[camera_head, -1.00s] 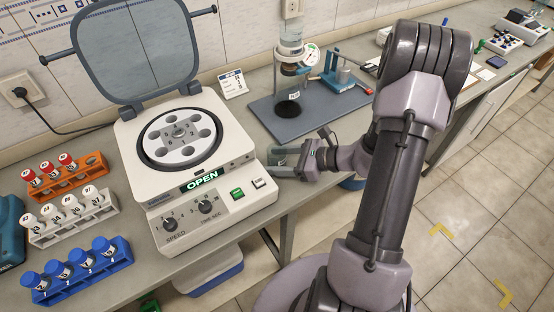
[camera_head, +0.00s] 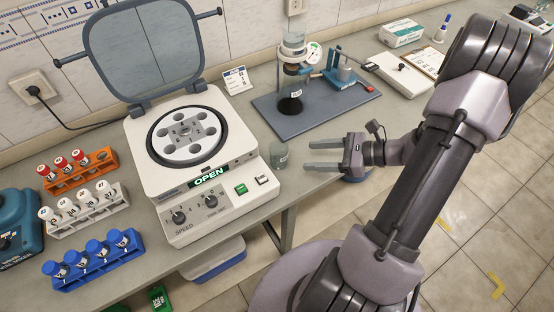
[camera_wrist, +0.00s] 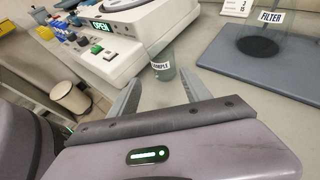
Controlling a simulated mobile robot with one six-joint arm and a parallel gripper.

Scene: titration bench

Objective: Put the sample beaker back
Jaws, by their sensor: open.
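The sample beaker (camera_head: 279,155) is a small clear greenish vessel. It stands upright on the bench just right of the centrifuge, near the front edge. In the wrist view its SAMPLE label (camera_wrist: 162,65) faces me. My gripper (camera_head: 308,155) is open and empty. Its two fingers point at the beaker from the right, with a gap between the fingertips and the glass in the head view. In the wrist view the beaker is centred beyond the fingertips (camera_wrist: 161,76).
The centrifuge (camera_head: 190,195) has its lid up and its display reads OPEN. A filter stand on a dark grey board (camera_head: 275,122) is behind the beaker. Racks of red, white and blue capped tubes (camera_head: 95,262) are at the left. The bench's front edge is close.

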